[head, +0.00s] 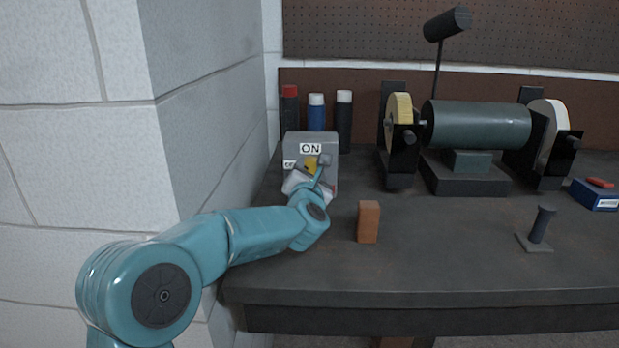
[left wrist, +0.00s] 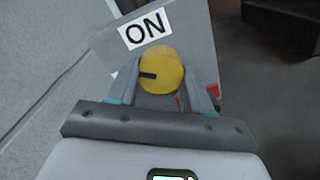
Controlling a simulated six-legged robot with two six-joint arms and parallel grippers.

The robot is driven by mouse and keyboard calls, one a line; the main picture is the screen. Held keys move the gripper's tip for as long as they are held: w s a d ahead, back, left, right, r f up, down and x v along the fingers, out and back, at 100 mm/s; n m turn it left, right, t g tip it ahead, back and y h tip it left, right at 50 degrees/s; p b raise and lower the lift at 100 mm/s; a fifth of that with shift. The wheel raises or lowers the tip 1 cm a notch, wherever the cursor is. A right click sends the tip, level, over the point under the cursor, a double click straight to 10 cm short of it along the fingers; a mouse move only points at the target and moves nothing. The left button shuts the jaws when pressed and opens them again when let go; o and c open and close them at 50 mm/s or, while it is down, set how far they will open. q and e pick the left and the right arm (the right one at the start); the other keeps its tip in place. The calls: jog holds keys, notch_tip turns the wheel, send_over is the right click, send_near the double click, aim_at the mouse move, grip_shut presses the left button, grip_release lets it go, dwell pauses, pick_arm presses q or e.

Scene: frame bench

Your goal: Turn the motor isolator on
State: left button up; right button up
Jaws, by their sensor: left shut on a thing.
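The motor isolator (head: 327,147) is a grey box at the back left of the bench, with an ON label at its top and a partly hidden label at its left. Its yellow knob (left wrist: 161,70) shows in the left wrist view with a dark mark that points left, towards the lower label side. My left gripper (head: 316,168) is at the front of the box, and its fingers are shut on the knob, one on either side. In the head view the gripper hides most of the knob. My right gripper is not in view.
A bench grinder (head: 478,125) stands at the back right. Spray cans (head: 317,112) stand behind the isolator. A brown block (head: 369,221), a small dark stand (head: 540,228) and a blue box (head: 596,195) are on the bench. A wall corner (head: 165,120) is close on the left.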

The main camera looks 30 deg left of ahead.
pick_arm(q)
jog(key=m, duration=0.5)
jog(key=shift+r+m, duration=0.1)
jog(key=shift+m, duration=0.2)
jog(key=m+p, duration=0.1)
jog(key=m, duration=0.4)
jog(key=shift+a+m, duration=0.1)
jog(key=shift+m, duration=0.2)
jog(key=o, duration=1)
jog(key=shift+o, duration=0.2)
jog(key=shift+s, duration=0.1)
jog(key=v, duration=1.6)
jog(key=shift+b, duration=0.3)
